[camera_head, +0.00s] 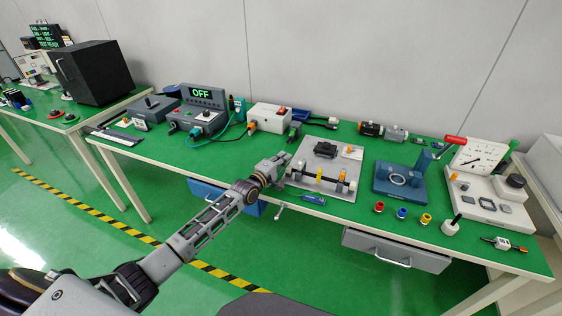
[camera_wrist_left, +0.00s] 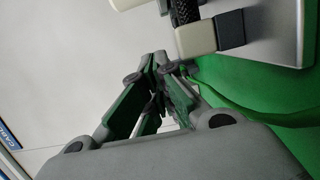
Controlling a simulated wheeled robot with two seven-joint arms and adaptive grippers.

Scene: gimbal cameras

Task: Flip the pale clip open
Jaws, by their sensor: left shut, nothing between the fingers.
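A grey board (camera_head: 310,151) on the green bench carries a black block (camera_head: 326,149), a rod with a yellow piece (camera_head: 319,173) and an orange piece (camera_head: 342,177). A small pale piece at the rod's left end, probably the pale clip (camera_head: 298,168), is just right of my left gripper (camera_head: 285,159). In the left wrist view a pale beige block (camera_wrist_left: 196,39) with a dark part beside it lies just beyond the fingertips. My left gripper (camera_wrist_left: 158,62) is shut and empty; whether it touches the block is unclear. My right gripper is out of view.
A blue fixture (camera_head: 400,182) stands to the right, a white box (camera_head: 269,117) behind left. Red, blue and yellow rings lie front right. An open grey drawer (camera_head: 397,250) juts out below.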

